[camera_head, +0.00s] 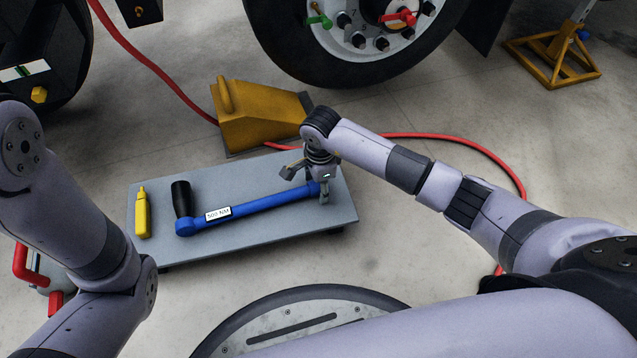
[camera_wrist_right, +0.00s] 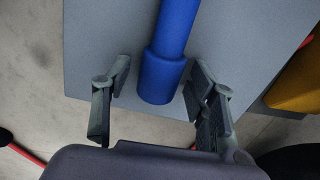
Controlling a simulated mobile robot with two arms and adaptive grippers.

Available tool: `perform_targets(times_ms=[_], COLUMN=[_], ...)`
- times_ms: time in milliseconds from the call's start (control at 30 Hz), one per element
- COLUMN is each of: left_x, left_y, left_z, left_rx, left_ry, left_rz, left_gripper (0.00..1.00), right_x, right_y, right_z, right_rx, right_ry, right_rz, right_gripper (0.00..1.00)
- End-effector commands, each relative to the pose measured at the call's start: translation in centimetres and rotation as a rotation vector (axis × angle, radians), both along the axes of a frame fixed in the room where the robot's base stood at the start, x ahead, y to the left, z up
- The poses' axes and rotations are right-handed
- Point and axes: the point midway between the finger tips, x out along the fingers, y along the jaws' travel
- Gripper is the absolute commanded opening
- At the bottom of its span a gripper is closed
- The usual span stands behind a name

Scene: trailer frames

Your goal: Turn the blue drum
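A long blue tool (camera_head: 255,204) lies on a grey board, with a label reading "500 NM" and a black upright grip (camera_head: 182,199) at its left end. Its right end is a thicker blue drum-like cylinder (camera_wrist_right: 160,78), seen large in the right wrist view. My right gripper (camera_head: 308,182) is at that end. In the right wrist view its two fingers (camera_wrist_right: 160,98) are open, one on each side of the blue cylinder, with gaps visible on both sides. My left arm shows at the left, but its gripper is out of view.
The grey board (camera_head: 290,225) also carries a yellow tool (camera_head: 142,214). A yellow wheel chock (camera_head: 258,117) stands behind it, with a red hose (camera_head: 450,142) on the floor. A large wheel (camera_head: 340,60) is at the back, and a yellow stand (camera_head: 555,62) at back right.

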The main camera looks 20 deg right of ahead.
Motion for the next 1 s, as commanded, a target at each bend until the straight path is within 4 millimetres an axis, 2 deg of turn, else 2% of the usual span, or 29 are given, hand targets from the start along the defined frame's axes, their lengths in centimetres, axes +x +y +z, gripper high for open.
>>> perform_targets(times_ms=[67, 633, 800, 1000], left_x=[-0.01, -0.02, -0.01, 0.00], left_y=[-0.01, -0.01, 0.00, -0.01], left_z=[-0.01, -0.01, 0.08, 0.15], left_rx=[0.000, 0.001, 0.000, 0.000], left_ry=[-0.001, -0.001, -0.001, 0.000], left_rz=[0.000, 0.000, 0.000, 0.000], left_gripper=[0.40, 0.40, 0.40, 0.40], right_x=[-0.01, -0.01, 0.10, 0.39], right_y=[0.00, -0.02, 0.01, -0.05], right_z=[0.00, 0.01, 0.04, -0.08], right_rx=[0.000, -0.001, -0.003, -0.012], right_ry=[0.000, 0.000, 0.019, 0.143], right_rz=[0.000, 0.000, 0.002, 0.001], right_gripper=[0.45, 0.07, 0.06, 0.06])
